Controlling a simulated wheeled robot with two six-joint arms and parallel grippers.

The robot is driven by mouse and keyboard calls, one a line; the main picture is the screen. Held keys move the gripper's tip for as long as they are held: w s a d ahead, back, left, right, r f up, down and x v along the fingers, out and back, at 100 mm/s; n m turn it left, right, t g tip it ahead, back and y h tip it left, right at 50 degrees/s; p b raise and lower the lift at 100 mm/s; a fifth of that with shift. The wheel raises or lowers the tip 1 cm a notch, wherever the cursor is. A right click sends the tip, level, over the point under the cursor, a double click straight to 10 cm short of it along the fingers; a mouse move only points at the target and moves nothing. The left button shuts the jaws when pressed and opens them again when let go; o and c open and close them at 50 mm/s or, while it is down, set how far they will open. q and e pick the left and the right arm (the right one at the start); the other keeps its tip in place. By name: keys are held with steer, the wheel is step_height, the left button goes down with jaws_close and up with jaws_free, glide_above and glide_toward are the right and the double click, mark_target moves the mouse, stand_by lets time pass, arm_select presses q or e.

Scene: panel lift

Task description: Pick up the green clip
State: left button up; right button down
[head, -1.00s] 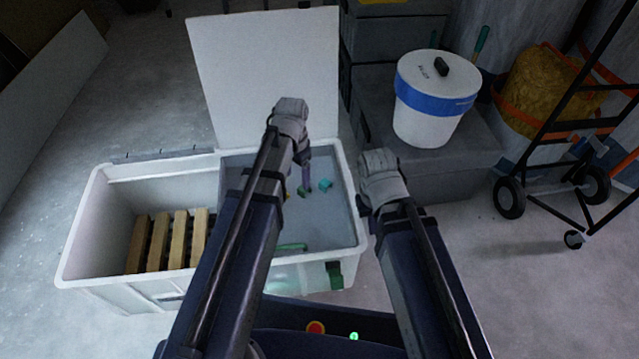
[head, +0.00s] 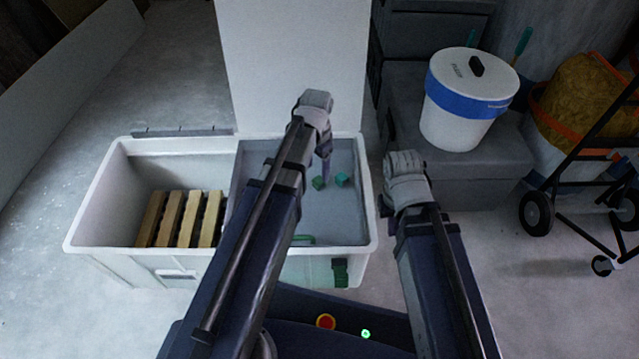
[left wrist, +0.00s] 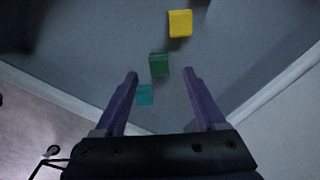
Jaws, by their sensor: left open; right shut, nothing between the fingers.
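The green clip (head: 318,183) is a small block on the grey panel inside the right part of the white bin. In the left wrist view the green clip (left wrist: 159,64) lies between a yellow clip (left wrist: 180,23) and a teal clip (left wrist: 144,95). My left gripper (head: 325,168) is over the panel near the green and teal clips. In the left wrist view its purple fingers (left wrist: 161,73) are apart, with the green clip showing between the tips and nothing held. My right gripper (head: 386,204) is shut and empty, just right of the bin's rim.
The white bin (head: 100,200) holds several wooden slats (head: 172,218) at left, and a white board stands upright behind it. A teal clip (head: 342,180) lies right of the green one. A white bucket (head: 462,115) and a hand truck (head: 590,185) stand at right.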

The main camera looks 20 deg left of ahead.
mark_target(318, 181)
arm_select(q)
steer(key=shift+d+f+b, duration=0.1)
steer(key=shift+f+b, duration=2.5)
steer(key=shift+f, duration=0.05)
steer(key=shift+r, duration=0.1)
steer(key=shift+c, duration=0.4)
jaws_close()
step_height(318, 181, up, 10)
steer(key=p, duration=1)
